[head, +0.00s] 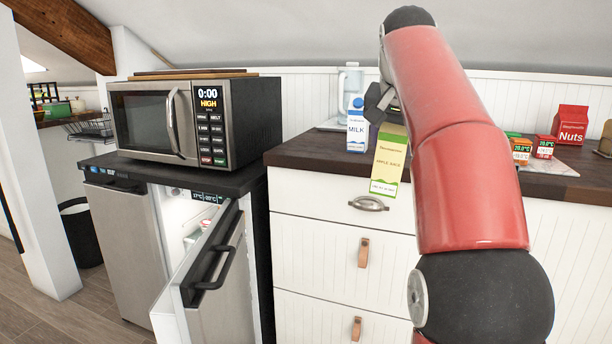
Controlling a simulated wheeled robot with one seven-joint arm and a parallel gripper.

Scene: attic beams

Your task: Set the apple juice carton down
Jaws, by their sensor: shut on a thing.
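The apple juice carton (388,168) is yellow-green and white, and hangs upright in front of the counter's front edge, above a drawer handle. My gripper (384,118) is shut on its top, with the fingertips partly hidden by the carton and my red arm. The carton's lower part overlaps the top drawer in the picture. I cannot tell how far it is from the drawer front.
A milk carton (357,125) stands on the dark countertop (310,153) just left of the juice. A nuts bag (571,124) and small boxes (545,147) stand at the right. A fridge door (215,265) hangs open at the lower left, below the microwave (170,120).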

